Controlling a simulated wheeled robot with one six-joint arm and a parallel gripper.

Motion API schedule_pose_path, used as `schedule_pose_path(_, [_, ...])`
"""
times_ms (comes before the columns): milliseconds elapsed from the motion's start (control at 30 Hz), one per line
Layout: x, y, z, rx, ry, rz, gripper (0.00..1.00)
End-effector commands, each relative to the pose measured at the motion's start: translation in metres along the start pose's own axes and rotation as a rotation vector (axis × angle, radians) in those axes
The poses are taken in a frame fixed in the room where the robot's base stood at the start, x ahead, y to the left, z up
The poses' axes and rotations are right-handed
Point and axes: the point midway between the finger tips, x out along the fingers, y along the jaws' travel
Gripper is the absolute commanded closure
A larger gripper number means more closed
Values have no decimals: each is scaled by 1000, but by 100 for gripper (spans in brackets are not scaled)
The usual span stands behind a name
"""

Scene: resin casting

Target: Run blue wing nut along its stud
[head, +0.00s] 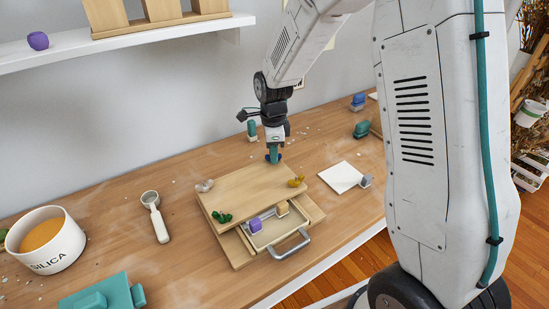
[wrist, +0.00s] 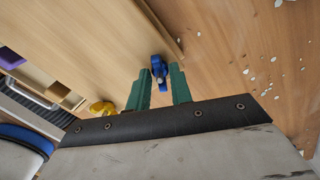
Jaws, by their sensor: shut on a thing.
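The blue wing nut (wrist: 158,70) sits at a corner of the wooden top board (wrist: 85,40). My gripper (wrist: 160,80) has its two green fingers on either side of the nut and is shut on it. In the head view my gripper (head: 274,153) points down at the back right corner of the board (head: 250,190), where a little of the blue nut (head: 280,157) shows. The fingers hide most of it there.
Yellow (head: 296,181), green (head: 222,216) and grey (head: 204,186) wing nuts sit at the other corners. A tray with a metal handle (head: 290,246) and a purple block (head: 255,225) is at the front. A white tile (head: 340,177) lies right; a scoop (head: 155,215) and silica tub (head: 45,242) left.

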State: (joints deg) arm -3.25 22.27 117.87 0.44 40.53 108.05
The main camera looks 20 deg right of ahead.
Motion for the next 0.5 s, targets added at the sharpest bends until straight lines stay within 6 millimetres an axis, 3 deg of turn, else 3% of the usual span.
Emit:
schedule_pose_path(200, [-1, -2, 0, 437, -8, -6, 100])
schedule_pose_path(367, [-1, -2, 0, 476, -8, -6, 100])
schedule_pose_path(400, [-1, -2, 0, 475, -8, -6, 71])
schedule_pose_path(467, [-1, -2, 0, 474, -8, -6, 54])
schedule_pose_path(500, [-1, -2, 0, 474, -8, -6, 54])
